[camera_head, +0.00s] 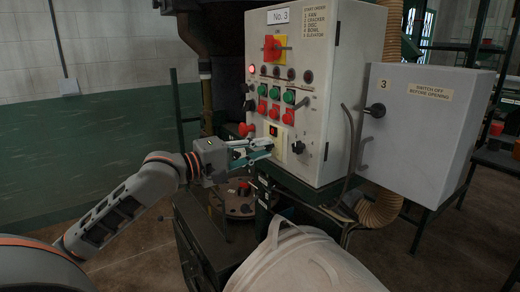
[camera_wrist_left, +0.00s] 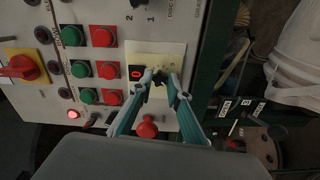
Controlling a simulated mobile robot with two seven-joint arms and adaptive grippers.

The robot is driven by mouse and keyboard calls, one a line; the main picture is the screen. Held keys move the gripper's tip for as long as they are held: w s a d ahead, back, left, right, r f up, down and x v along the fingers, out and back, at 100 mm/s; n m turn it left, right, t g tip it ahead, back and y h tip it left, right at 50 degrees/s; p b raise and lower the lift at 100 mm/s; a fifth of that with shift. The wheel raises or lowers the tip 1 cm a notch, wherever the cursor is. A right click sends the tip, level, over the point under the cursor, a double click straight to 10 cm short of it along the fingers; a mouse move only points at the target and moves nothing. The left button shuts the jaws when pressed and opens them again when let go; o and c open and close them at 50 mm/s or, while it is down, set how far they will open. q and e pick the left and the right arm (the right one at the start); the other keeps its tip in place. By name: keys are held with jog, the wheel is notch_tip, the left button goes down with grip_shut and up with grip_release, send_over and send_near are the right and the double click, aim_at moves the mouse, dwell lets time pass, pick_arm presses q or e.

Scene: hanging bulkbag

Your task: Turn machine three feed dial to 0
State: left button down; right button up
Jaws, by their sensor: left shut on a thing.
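The white machine three control box (camera_head: 320,90), labelled No. 3, stands in the middle of the head view. Low on its front is a cream plate (camera_wrist_left: 165,55) with a small black-and-red display (camera_wrist_left: 136,73); its red mark looks like a 0, but is too small to read surely. My left gripper (camera_head: 266,150) reaches this plate from the left. In the left wrist view my left gripper (camera_wrist_left: 160,82) has its fingertips closed around the small dark feed dial (camera_wrist_left: 157,77) on the plate. The fingers hide most of the dial and its pointer. My right gripper is out of view.
Close by are a red mushroom button (camera_wrist_left: 147,127) and rows of green and red buttons (camera_wrist_left: 108,70). A grey switch box (camera_head: 425,120) stands to the right, and a white bulk bag (camera_head: 305,262) hangs in front. A green wall is at left.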

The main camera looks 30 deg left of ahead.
pick_arm(q)
jog(key=shift+r, duration=0.15)
jog(key=c, duration=1.9)
grip_release()
jog(key=shift+w, duration=0.1)
jog(key=v, duration=1.2)
